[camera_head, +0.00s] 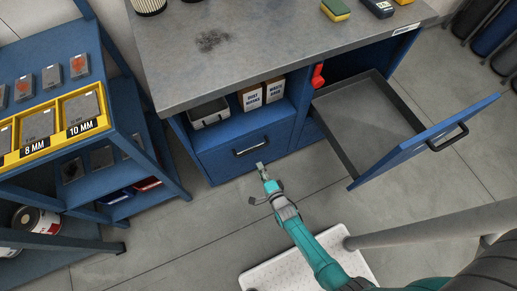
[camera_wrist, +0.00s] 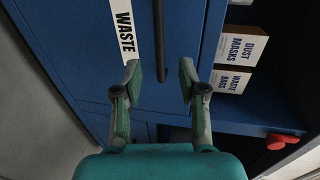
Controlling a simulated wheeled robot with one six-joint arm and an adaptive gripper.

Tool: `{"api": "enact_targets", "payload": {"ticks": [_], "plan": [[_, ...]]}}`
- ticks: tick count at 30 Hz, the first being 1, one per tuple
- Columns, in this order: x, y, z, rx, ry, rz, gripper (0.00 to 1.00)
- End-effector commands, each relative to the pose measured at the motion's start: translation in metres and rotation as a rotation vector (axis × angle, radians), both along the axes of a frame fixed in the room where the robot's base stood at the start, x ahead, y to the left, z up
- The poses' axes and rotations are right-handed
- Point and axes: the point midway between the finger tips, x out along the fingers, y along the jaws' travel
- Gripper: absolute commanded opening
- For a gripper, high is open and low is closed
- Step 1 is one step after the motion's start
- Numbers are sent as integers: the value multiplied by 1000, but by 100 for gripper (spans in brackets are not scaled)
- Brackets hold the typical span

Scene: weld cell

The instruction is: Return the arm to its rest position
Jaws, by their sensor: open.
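My gripper (camera_head: 261,166) is at the end of my teal arm, stretched out low in front of the blue cabinet in the head view. It is near the shut lower drawer (camera_head: 222,157) with the black handle (camera_head: 250,147). In the wrist view my gripper (camera_wrist: 160,76) has its two fingers apart with nothing between them. The drawer handle (camera_wrist: 160,40) shows beyond the fingertips, beside a white label (camera_wrist: 124,32) reading WASTE. I cannot tell how wide the gap to the handle is.
An open, empty drawer (camera_head: 383,120) sticks out at right. Boxes of dust masks (camera_head: 250,98) and waste bags (camera_head: 275,91) stand on the cabinet shelf under the grey worktop (camera_head: 270,42). A blue rack (camera_head: 155,150) with a yellow plate tray stands left. Floor lies open between.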

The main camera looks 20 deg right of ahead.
Motion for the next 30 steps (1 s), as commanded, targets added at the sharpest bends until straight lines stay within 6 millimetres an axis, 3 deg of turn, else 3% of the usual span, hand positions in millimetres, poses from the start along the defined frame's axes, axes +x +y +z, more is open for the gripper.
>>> {"api": "enact_targets", "payload": {"ticks": [8,12,20,30], "plan": [[-1,0,0,-1,0,0,41],[-16,-1,3,-43,3,9,41],[-93,-3,37,-300,16,67,41],[-194,-5,120,-687,29,159,41]]}}
